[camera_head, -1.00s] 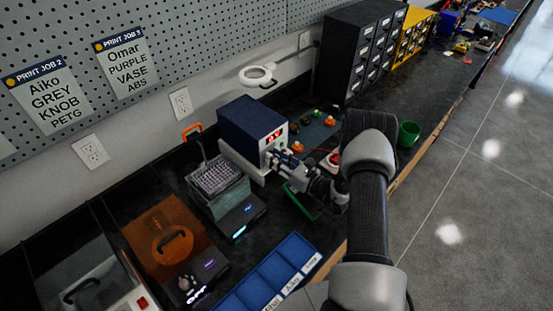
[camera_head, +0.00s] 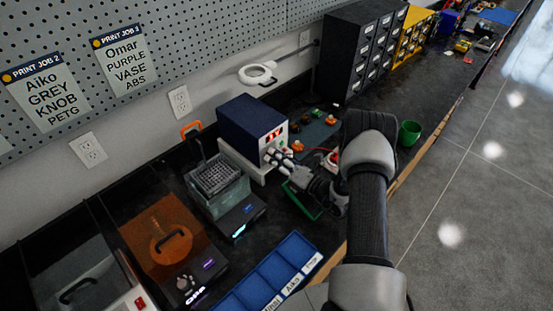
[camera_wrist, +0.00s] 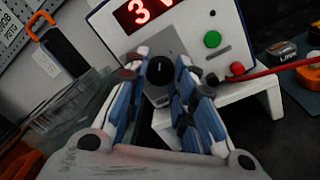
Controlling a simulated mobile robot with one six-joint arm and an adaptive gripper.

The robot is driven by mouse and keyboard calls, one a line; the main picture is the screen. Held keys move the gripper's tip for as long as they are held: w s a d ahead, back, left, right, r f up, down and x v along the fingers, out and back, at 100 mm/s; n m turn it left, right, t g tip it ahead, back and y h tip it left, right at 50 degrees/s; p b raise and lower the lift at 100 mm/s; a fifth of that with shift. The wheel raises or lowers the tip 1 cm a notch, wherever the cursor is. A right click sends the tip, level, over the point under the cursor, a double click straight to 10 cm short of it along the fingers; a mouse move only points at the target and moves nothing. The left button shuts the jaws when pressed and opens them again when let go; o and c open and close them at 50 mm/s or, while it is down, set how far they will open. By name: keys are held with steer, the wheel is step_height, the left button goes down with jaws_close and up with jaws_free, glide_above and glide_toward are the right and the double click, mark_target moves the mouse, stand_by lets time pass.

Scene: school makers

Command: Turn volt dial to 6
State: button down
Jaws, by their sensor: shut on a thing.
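My gripper (camera_wrist: 163,60) is shut on the dial, one blue-and-white finger on each side. In the head view my gripper (camera_head: 275,160) reaches the front from the right and hides the dial.
A green button (camera_wrist: 212,39) and a red jack (camera_wrist: 237,69) with a red lead lie right of the dial. A basket in a glass-like tank (camera_head: 218,178) stands left of the supply. A green cup (camera_head: 409,133) stands right of my arm.

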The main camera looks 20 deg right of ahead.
steer(key=m, duration=0.9)
steer(key=m+t+h, duration=0.1)
steer(key=m, duration=0.8)
steer(key=shift+a+h+p, duration=0.15)
steer(key=shift+h+p, duration=0.15)
steer(key=shift+f, duration=0.1)
steer(key=c, duration=1.3)
jaws_free()
steer(key=shift+s, duration=0.1)
